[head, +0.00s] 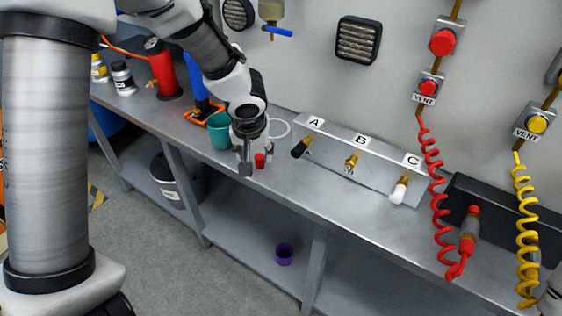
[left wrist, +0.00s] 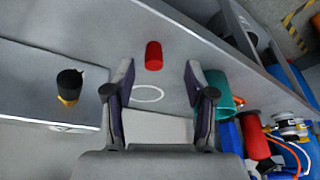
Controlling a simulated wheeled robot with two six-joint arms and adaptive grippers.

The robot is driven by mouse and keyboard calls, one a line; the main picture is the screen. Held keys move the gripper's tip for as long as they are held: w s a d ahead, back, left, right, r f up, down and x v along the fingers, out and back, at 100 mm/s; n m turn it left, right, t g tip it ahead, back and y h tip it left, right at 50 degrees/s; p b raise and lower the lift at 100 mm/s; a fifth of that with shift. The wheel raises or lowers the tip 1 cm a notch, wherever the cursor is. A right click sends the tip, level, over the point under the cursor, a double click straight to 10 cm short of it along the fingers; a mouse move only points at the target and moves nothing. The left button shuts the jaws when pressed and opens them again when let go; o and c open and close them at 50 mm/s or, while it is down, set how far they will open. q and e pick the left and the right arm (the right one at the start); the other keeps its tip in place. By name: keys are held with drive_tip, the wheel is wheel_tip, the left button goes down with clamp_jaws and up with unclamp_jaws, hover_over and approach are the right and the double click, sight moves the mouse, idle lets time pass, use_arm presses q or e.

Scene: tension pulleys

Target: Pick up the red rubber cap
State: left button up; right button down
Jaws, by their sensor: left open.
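The red rubber cap (head: 260,160) stands on the grey metal workbench near its front edge. In the left wrist view the cap (left wrist: 153,56) shows beyond and between the fingertips, apart from both. My left gripper (head: 251,165) is open and empty, just beside the cap in the head view. Its two fingers also show in the left wrist view (left wrist: 158,75). My right gripper is not in view; only a pale piece of arm shows at the lower right edge of the head view.
A metal block with outlets A, B and C (head: 352,168) stands to the right; the black-capped outlet A is nearest. A purple cup (head: 284,254) is on the lower shelf.

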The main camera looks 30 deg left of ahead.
sight(259, 157)
use_arm(q)
drive_tip(key=shift+t, duration=0.4)
drive_tip(key=w+f, duration=0.1)
drive_tip(key=w+f+b, duration=0.1)
drive_tip(key=f, duration=0.1)
drive_tip(key=w+a+f, duration=0.1)
drive_tip(key=shift+w+f, duration=0.15)
drive_tip(key=shift+f, duration=0.25)
drive_tip(key=shift+d, duration=0.1)
drive_tip(key=c, duration=0.8)
